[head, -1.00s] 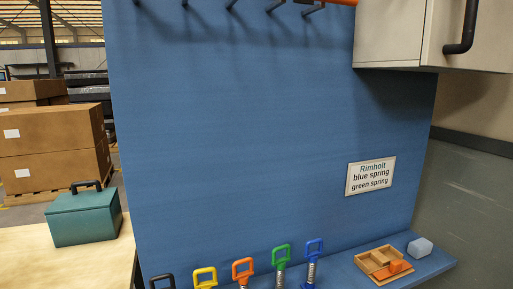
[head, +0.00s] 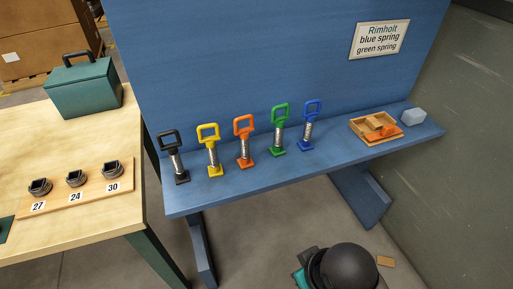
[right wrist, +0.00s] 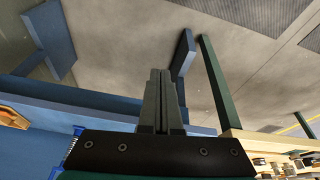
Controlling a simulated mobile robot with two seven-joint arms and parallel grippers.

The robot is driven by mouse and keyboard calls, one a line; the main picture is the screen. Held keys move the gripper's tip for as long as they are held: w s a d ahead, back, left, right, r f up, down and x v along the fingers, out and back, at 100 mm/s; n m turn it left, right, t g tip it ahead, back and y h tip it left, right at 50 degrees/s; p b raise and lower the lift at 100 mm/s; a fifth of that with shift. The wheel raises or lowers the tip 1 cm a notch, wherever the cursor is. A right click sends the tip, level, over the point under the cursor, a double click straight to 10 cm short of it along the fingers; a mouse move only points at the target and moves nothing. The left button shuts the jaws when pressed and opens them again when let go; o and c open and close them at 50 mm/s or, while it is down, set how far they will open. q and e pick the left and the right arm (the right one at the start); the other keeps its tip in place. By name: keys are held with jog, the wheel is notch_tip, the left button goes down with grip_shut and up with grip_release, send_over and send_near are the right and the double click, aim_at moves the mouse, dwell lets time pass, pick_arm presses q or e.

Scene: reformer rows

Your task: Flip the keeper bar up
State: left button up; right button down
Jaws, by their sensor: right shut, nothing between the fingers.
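I cannot make out a keeper bar with certainty in the current views; the top of the blue back panel (head: 240,60) is out of frame. Springs with black (head: 175,160), yellow (head: 211,152), orange (head: 244,145), green (head: 279,130) and blue (head: 310,125) handles stand upright in a row on the blue shelf (head: 290,165). A sign (head: 380,39) on the panel reads "Rimholt, blue spring, green spring". My right gripper (right wrist: 160,75) is shut and empty in the right wrist view, apart from the shelf and springs. My left gripper is not in view.
A wooden tray (head: 355,125) with an orange piece (head: 390,131) and a grey block (head: 413,116) sit at the shelf's right end. A wooden table (head: 95,235) at left holds a teal toolbox (head: 85,90) and a board (head: 90,191) with numbered dark sockets.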

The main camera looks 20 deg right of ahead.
jog(key=w+d+r+n+t+h, duration=0.25)
jog(key=w+r+n+t, duration=0.35)
jog(key=w+r, duration=0.6)
jog(key=w+d+r+n+t+h, duration=0.1)
jog(key=w+d+r+n+t, duration=0.3)
jog(key=w+r, duration=0.8)
jog(key=w+a+r+n+t+y, duration=0.1)
jog(key=w+r+n+t, duration=0.2)
jog(key=r+n, duration=0.5)
jog(key=w+a+r+n+t+y, duration=0.1)
jog(key=r+n+t, duration=0.5)
jog(key=r, duration=0.9)
jog(key=w+a+r+n+t+y, duration=0.2)
jog(key=w+r+n+t, duration=0.3)
jog(key=r+n, duration=0.5)
notch_tip(320, 180, up, 2)
jog(key=shift+r, duration=0.1)
jog(key=w+r+p, duration=0.3)
jog(key=w+r, duration=0.1)
jog(key=r, duration=0.6)
jog(key=shift+w+r+p, duration=0.3)
jog(key=shift+r+p, duration=0.05)
